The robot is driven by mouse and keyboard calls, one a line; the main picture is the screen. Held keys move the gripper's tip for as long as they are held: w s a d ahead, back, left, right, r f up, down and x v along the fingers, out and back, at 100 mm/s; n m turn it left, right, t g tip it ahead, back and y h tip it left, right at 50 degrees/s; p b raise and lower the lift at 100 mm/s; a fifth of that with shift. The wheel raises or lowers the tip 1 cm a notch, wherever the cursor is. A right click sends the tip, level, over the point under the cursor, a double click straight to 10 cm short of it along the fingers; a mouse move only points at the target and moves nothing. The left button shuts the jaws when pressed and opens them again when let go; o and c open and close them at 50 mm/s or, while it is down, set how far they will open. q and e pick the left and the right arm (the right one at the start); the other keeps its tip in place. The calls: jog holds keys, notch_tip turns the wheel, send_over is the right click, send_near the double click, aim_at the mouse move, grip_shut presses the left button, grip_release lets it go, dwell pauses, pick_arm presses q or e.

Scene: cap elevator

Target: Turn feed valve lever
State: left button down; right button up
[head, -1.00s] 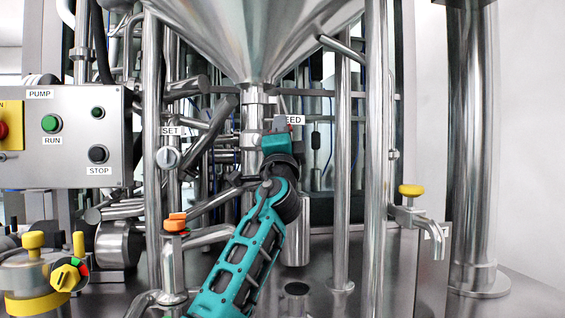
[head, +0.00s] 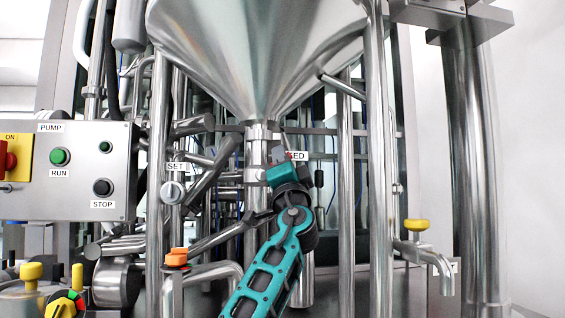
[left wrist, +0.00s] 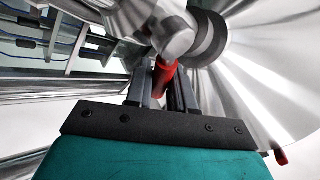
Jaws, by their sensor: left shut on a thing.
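The red feed valve lever (left wrist: 164,76) shows in the left wrist view, between the two grey fingers of my left gripper (left wrist: 163,90). The gripper is shut on it. A round steel valve body (left wrist: 175,32) is just beyond the lever. In the head view my left gripper (head: 279,156) is at the pipe under the steel hopper, beside the partly covered FEED label (head: 298,156). There the gripper and wrist hide the lever. My right gripper is not in view.
The large hopper (head: 255,60) hangs over the gripper. Upright pipes stand close on both sides, including a thick one (head: 380,200) to the right. The pump box (head: 75,190) is at the left, and a yellow-handled tap (head: 417,225) is at the lower right.

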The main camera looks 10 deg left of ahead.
pick_arm(q)
jog(key=c, duration=1.1)
grip_release()
jog(key=shift+o, duration=0.2)
jog(key=v, duration=1.3)
jog(key=shift+r, duration=0.1)
jog(key=shift+c, duration=0.3)
